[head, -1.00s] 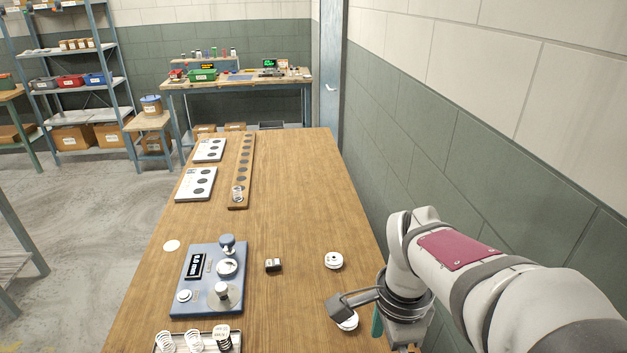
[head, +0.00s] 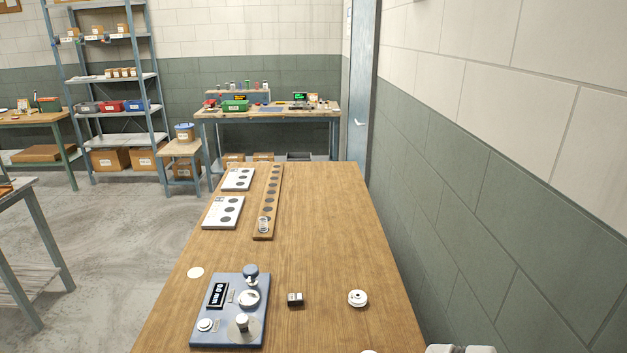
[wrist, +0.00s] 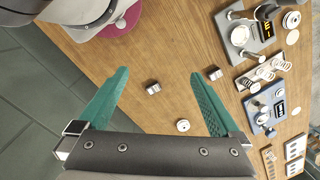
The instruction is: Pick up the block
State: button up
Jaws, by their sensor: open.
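A small dark block (head: 295,299) with a pale face lies on the wooden table in the head view, between the blue coiler and a white round spool (head: 358,298). In the wrist view two small dark and silvery blocks show: one block (wrist: 153,88) in the gap between the fingers, another block (wrist: 214,73) beside the right fingertip. I cannot tell which matches the head view. My gripper (wrist: 159,73) is open, with nothing between its green fingers, and seems above the table.
The blue coiler (head: 230,312) stands left of the block. Further back are two white hole cards (head: 209,212) and a long wooden rack (head: 263,235) with a spring. A wall borders the table's right side. The table's back right is clear.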

jog(key=s+f+n, duration=0.1)
jog(key=s+a+f+n, duration=0.1)
jog(key=shift+s+f, duration=0.1)
jog(key=shift+s, duration=0.2)
jog(key=c, duration=0.4)
jog(key=shift+c, duration=0.2)
jog(key=w+a+f+n+g+h, duration=0.1)
jog(key=w+f+n+g+h, duration=0.35)
jog(key=w+n+h, duration=0.4)
jog(key=w+a+f+n+t+h, duration=0.1)
jog(key=w+a+f+n+h, duration=0.1)
jog(key=f+n, duration=0.2)
jog(key=w+a+f+n+t+h, duration=0.1)
jog(key=w+a+f+n+h, duration=0.1)
jog(key=n, duration=0.3)
jog(key=w+a+f+n+t+h, duration=0.1)
jog(key=w+a+f+n+h, duration=0.1)
jog(key=f+n, duration=0.3)
jog(key=shift+w+a+f+h, duration=0.25)
jog(key=shift+w+a+f, duration=0.1)
jog(key=shift+w+a, duration=0.15)
jog(key=shift+t, duration=0.25)
jog(key=x, duration=1.5)
jog(key=shift+d+f, duration=0.2)
jog(key=shift+d, duration=0.1)
